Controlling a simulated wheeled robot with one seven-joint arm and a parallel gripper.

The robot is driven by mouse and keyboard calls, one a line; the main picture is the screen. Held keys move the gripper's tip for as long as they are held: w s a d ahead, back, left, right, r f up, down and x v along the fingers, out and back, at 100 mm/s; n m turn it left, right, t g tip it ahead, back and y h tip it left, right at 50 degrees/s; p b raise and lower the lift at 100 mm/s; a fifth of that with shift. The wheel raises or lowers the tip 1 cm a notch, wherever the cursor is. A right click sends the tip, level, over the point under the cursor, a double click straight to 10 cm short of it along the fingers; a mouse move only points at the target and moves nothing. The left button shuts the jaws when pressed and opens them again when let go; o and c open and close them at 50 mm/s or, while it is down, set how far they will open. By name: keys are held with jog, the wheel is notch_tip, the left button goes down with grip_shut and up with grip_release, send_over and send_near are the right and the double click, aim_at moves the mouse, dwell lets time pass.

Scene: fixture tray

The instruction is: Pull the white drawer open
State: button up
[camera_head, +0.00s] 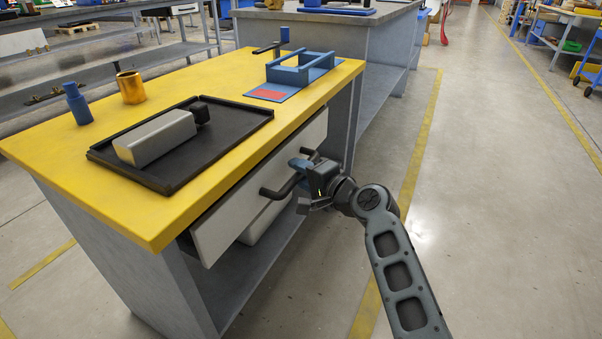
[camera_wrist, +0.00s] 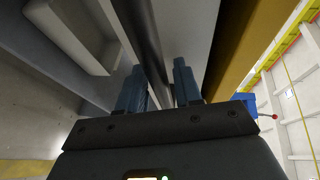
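The white drawer (camera_head: 228,214) sits under the yellow tabletop, its pale front roughly in line below the table edge. Its dark bar handle (camera_head: 277,190) stands out from the front; in the wrist view the handle (camera_wrist: 147,40) runs between my two blue fingers. My gripper (camera_head: 300,168) is at the far part of the handle, with one finger on each side of the bar. The fingers hide part of the handle in the head view.
The yellow tabletop (camera_head: 230,88) carries a black tray (camera_head: 225,135) with a grey block (camera_head: 155,138), a gold cup (camera_head: 130,88), a blue bottle-like part (camera_head: 77,103) and a blue fixture (camera_head: 300,70). A pale bin (camera_head: 265,220) stands below the drawer.

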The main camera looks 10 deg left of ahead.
grip_shut()
dwell(0.3)
jog(key=s+d+p, duration=0.2)
jog(key=s+d, duration=0.3)
jog(key=d, duration=0.8)
jog(key=s+d+p, duration=0.2)
jog(key=s+d, duration=0.2)
jog(key=d, duration=0.9)
jog(key=shift+s+d, duration=0.4)
jog(key=shift+o, duration=1.1)
grip_release()
jog(key=p+v, duration=0.1)
jog(key=v, duration=0.6)
jog(key=shift+s+d+p, duration=0.25)
jog(key=shift+d+p, duration=0.05)
